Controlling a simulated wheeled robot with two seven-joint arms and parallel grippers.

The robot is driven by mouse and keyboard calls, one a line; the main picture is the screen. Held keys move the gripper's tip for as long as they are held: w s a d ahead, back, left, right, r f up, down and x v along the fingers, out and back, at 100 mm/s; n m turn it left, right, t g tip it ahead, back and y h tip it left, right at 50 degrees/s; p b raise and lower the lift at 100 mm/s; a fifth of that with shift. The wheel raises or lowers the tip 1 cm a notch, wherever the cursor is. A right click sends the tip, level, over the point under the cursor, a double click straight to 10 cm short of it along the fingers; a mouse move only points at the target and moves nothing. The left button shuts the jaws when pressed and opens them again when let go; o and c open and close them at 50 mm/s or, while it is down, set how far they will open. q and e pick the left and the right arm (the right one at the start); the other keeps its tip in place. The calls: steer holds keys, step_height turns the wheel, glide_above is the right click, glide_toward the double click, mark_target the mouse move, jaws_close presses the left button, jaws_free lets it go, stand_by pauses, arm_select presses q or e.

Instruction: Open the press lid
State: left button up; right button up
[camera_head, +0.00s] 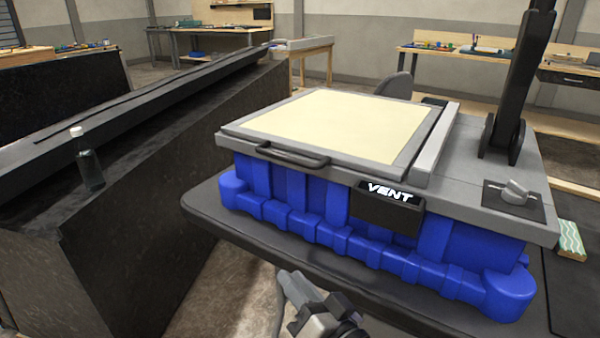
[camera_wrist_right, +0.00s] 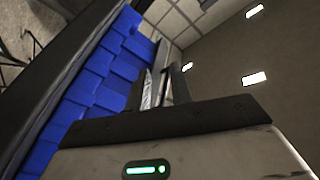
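The press lid (camera_head: 335,124) is a flat grey-framed panel with a cream top, lying flat and closed on the blue press body (camera_head: 300,192). Its dark handle (camera_head: 292,155) runs along the front edge. My right gripper (camera_head: 290,280) is below and in front of the press, apart from the handle. In the right wrist view, its two fingers (camera_wrist_right: 160,88) point toward the blue body and look close together; whether they are open or shut is unclear. My left gripper is not in view.
A black VENT box (camera_head: 387,210) hangs on the press front, right of the handle. A grey knob (camera_head: 515,192) and a dark upright post (camera_head: 512,90) stand at the right. A dark sloped console with a bottle (camera_head: 88,160) is at the left.

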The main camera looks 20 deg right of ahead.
mark_target(290, 160)
steer(key=w+d+r+m+t+h+b, duration=0.2)
steer(key=w+d+r+m+t+h, duration=0.3)
steer(key=m, duration=0.4)
steer(key=shift+g, duration=0.4)
steer(key=x, duration=0.5)
steer(key=p+x, duration=0.1)
steer(key=x, duration=0.5)
steer(key=r+x, duration=0.1)
steer(key=x, duration=0.4)
steer(key=shift+d+p, duration=0.3)
steer(key=shift+p, duration=0.05)
